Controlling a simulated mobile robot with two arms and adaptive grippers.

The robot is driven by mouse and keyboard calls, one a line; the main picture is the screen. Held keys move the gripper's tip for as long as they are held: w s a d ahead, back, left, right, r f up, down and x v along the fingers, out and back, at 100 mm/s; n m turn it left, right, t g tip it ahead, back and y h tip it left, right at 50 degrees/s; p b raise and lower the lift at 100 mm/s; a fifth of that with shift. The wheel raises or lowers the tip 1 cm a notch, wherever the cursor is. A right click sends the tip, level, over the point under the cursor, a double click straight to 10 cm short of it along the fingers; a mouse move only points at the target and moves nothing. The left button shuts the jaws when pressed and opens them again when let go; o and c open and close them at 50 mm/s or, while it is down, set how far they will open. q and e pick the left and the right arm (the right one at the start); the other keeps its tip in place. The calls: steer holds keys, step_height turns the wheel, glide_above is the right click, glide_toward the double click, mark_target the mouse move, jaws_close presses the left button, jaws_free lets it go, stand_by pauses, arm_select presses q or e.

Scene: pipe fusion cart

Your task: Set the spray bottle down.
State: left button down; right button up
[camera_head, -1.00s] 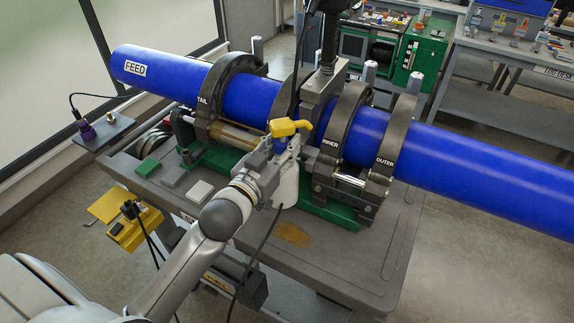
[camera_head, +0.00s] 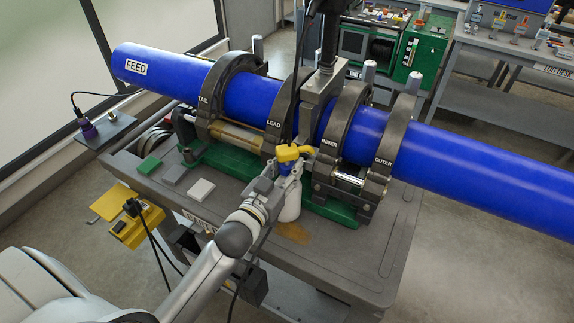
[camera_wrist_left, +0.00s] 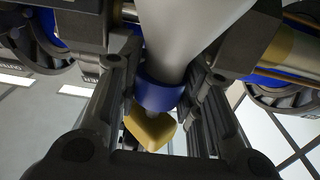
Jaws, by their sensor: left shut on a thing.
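The spray bottle (camera_head: 291,205) has a white body, a blue collar and a yellow spray head. It stands roughly upright at the front of the cart top (camera_head: 330,245), near the brown stain; whether its base touches the surface I cannot tell. My left gripper (camera_head: 285,169) is shut on the bottle at its upper part. In the left wrist view the bottle (camera_wrist_left: 190,35) lies between the two fingers, with its blue collar and yellow head showing. My right gripper is not in view.
The blue pipe (camera_head: 470,165) runs through the black clamps (camera_head: 340,120) right behind the bottle. Small blocks (camera_head: 200,189) lie to the left on the cart top. The cart top to the right is clear. A brown stain (camera_head: 294,232) lies in front.

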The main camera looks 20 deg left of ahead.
arm_select(q)
steer(key=shift+f, duration=0.1)
steer(key=c, duration=1)
jaws_free()
steer(key=shift+c, duration=0.2)
steer(key=shift+o, duration=0.2)
